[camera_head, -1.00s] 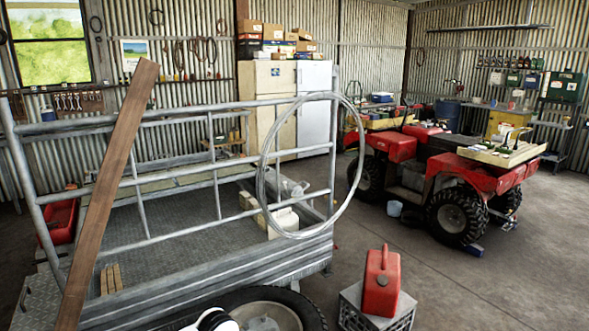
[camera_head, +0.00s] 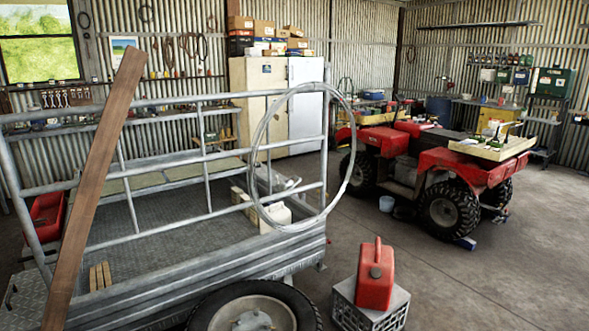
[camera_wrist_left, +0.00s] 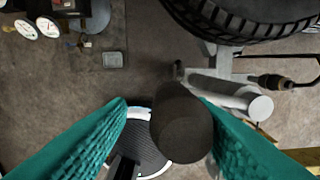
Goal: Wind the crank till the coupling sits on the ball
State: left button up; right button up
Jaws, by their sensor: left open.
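In the left wrist view my left gripper (camera_wrist_left: 162,104) is open, with its teal fingers spread. A dark, blunt cylinder (camera_wrist_left: 181,125), perhaps the crank's handle grip, shows between the fingers, nearer the right one. I cannot tell if either finger touches it. A pale metal tube (camera_wrist_left: 225,92) with a light round end lies just beyond, to the right. The head view shows the grey trailer (camera_head: 215,265) with its railings and wheel (camera_head: 255,308). I cannot make out the coupling or ball in either view. My right gripper is not in view.
A red fuel can (camera_head: 375,275) stands on a grey crate (camera_head: 345,306) right of the trailer wheel. A red quad (camera_head: 405,175) stands farther back. A brown plank (camera_head: 95,190) leans across the trailer. Open concrete floor (camera_head: 480,285) lies at the right.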

pick_arm(q)
jog(key=shift+w+a+f, duration=0.1)
jog(key=shift+w, duration=0.35)
jog(key=shift+w+d, duration=0.1)
jog(key=shift+d, duration=0.15)
jog(key=shift+a+r, duration=0.2)
jog(key=shift+a, duration=0.1)
jog(key=shift+w, duration=0.1)
jog(key=shift+w+d+f, duration=0.1)
jog(key=shift+d, duration=0.3)
jog(key=shift+c, duration=1.2)
jog(key=c, duration=0.3)
jog(key=shift+a, duration=0.15)
jog(key=c, duration=0.3)
jog(key=shift+a, duration=0.1)
grip_shut()
jog(key=shift+w, duration=0.1)
